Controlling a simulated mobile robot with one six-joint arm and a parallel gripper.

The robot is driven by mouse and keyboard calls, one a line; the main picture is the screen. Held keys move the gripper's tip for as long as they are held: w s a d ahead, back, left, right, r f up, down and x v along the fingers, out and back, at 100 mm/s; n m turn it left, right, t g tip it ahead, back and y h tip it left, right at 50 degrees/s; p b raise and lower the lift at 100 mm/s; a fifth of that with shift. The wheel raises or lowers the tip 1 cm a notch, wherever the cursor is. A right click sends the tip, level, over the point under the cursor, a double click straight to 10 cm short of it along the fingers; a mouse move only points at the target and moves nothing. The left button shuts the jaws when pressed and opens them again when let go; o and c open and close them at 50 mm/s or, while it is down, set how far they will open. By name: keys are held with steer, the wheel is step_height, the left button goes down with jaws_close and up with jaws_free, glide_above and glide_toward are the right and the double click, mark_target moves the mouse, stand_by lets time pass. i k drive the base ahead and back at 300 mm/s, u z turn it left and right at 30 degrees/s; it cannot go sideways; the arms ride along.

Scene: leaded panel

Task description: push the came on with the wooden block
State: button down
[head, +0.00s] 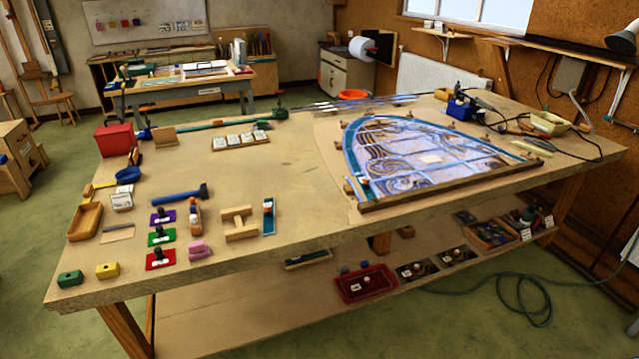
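The leaded panel (400,139), with an arched blue edge and swirl-patterned pieces, lies flat on the right half of the big workbench (290,180). Long thin grey strips (360,104), which look like came, lie behind it along the far edge. A pale wooden H-shaped piece (239,224) lies near the bench's front middle. A small wooden block-like piece (164,136) stands at the back left. I cannot tell which piece is the task's wooden block, nor whether any came sits on the panel edge. My gripper is not in view.
A wooden batten (460,188) runs along the panel's front edge. Left on the bench are a red box (115,140), a wooden tray (85,222) and a blue-handled tool (180,196). Cables and a blue holder (461,108) crowd the back right. The bench middle is mostly clear.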

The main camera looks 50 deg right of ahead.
mark_target(349, 189)
steer(key=u, duration=0.25)
steer(key=i, duration=0.85)
steer(key=z, duration=0.25)
